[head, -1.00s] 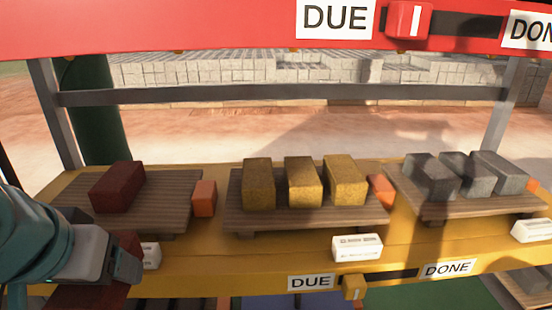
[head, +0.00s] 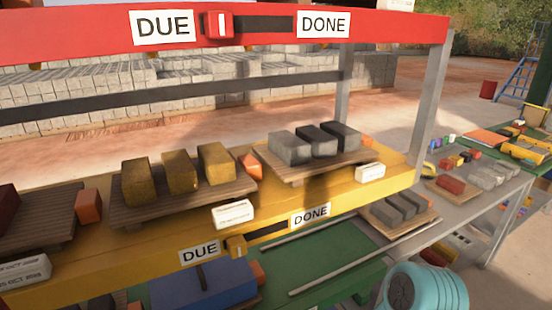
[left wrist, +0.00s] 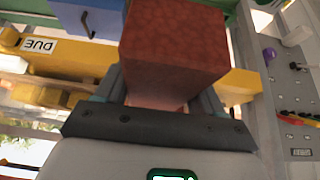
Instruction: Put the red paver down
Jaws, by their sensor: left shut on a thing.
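In the left wrist view my left gripper (left wrist: 165,95) is shut on a red paver (left wrist: 172,42). The paver fills the upper middle of that view and hides what lies behind it. I cannot tell whether it touches anything beyond. The held paver and the left gripper do not show in the head view. Another red paver (head: 8,212) lies on the left pallet of the yellow shelf, cut by the picture's edge. My right gripper is not in view; a teal arm part of mine shows at the lower right.
The yellow shelf (head: 330,203) also carries a pallet of yellow pavers (head: 179,172) and one of grey pavers (head: 290,148). To the right, a grey table (head: 480,212) holds a grey-paver pallet (head: 388,226) and a small board with a red block (head: 450,184). Shelf posts (head: 432,110) stand between.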

